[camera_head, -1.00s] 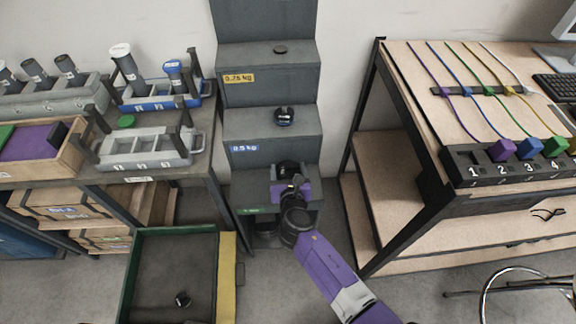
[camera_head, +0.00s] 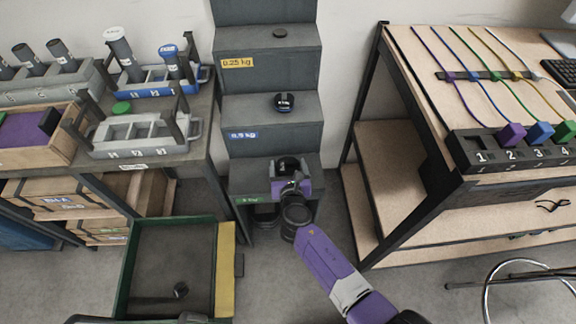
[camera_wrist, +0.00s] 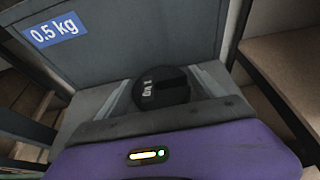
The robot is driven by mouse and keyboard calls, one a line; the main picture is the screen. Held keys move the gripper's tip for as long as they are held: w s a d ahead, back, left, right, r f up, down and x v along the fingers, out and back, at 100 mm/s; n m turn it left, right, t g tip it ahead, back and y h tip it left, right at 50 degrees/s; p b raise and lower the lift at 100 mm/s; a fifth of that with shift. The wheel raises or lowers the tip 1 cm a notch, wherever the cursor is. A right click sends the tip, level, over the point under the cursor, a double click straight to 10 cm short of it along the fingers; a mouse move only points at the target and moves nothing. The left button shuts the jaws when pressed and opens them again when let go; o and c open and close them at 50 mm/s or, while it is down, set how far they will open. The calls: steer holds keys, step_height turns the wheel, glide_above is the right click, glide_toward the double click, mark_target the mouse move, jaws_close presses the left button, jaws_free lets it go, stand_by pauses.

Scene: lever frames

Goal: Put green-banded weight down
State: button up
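The dark round weight (camera_wrist: 162,88) is between the fingers of my gripper (camera_wrist: 163,90) in the wrist view, with small white lettering on it. The fingers lie close along both its sides, and my gripper looks shut on it. No green band shows from this angle. In the head view the weight (camera_head: 289,164) is at my gripper (camera_head: 288,172), over the lowest visible step (camera_head: 245,183), which has a green label (camera_head: 252,199). Whether the weight's underside touches the step is hidden.
A blue-banded weight (camera_head: 284,103) sits on the step above, labelled 0.5 kg, and a small dark disc (camera_head: 280,33) on the 0.25 kg step. A wooden workbench (camera_head: 400,190) stands close on the right. A green-rimmed bin (camera_head: 122,268) is at the lower left.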

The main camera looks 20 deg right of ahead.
steer(key=shift+o, duration=0.9)
steer(key=shift+r, duration=0.15)
steer(key=shift+s+a+r+p, duration=0.1)
steer(key=shift+s+r+p, duration=0.05)
steer(key=shift+s+p, duration=0.15)
steer(key=p+v, duration=0.2)
steer(key=v, duration=0.9)
steer(key=shift+s, duration=0.2)
